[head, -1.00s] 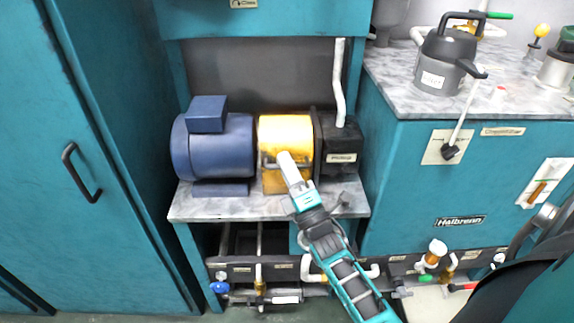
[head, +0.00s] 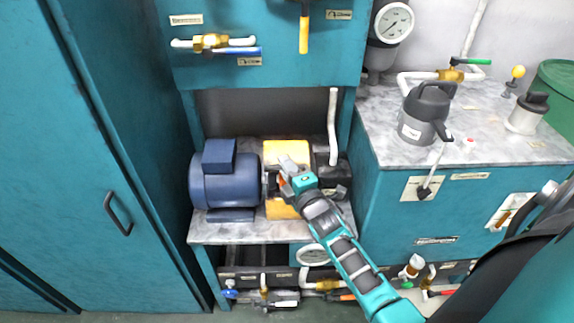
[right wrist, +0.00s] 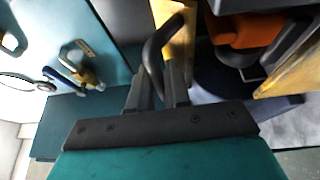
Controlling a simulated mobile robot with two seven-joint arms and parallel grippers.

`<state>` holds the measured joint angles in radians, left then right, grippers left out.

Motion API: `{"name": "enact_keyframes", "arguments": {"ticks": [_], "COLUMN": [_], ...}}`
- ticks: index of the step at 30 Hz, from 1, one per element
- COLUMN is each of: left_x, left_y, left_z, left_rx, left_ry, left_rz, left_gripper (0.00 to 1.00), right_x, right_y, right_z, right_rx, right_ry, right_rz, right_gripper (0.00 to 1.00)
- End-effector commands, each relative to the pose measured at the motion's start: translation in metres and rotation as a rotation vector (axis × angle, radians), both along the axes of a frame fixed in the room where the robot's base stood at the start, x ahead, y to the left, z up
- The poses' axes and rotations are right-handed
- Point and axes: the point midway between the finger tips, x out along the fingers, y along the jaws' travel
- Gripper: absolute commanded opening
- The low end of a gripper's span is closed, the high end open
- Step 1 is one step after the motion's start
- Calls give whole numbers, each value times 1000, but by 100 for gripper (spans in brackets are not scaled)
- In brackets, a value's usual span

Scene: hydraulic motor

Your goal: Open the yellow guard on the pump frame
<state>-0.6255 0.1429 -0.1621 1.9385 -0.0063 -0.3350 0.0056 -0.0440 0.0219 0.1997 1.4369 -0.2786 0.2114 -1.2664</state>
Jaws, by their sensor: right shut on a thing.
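The yellow guard (head: 287,149) sits on the pump frame between the blue motor (head: 228,184) and the dark pump (head: 331,180). My right gripper (head: 288,166) is in front of it and hides much of its middle. In the right wrist view the right gripper (right wrist: 158,90) is shut on the guard's dark curved handle (right wrist: 154,55). Yellow guard panels (right wrist: 181,42) show beside it. An orange part (right wrist: 243,24) is exposed between the yellow surfaces, so the guard looks at least partly raised; how far I cannot tell. My left gripper is out of view.
A teal panel with a brass valve (head: 211,42) is above the frame. A marble counter (head: 480,137) with a grey jug (head: 425,112) stands at right. A teal cabinet (head: 90,150) stands at left.

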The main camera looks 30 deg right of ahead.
Motion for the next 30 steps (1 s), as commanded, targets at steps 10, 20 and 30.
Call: {"name": "enact_keyframes", "arguments": {"ticks": [10,20,30], "left_x": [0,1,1], "left_y": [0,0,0], "left_z": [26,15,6], "left_rx": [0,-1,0], "left_ry": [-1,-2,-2], "left_rz": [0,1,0], "left_gripper": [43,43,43], "right_x": [38,75,98], "right_y": [-24,-47,-60], "right_z": [41,58,64], "right_rx": [-9,-10,-8], "right_ry": [-14,-14,-12], "right_rz": [0,0,1], "right_gripper": [0,0,0]}}
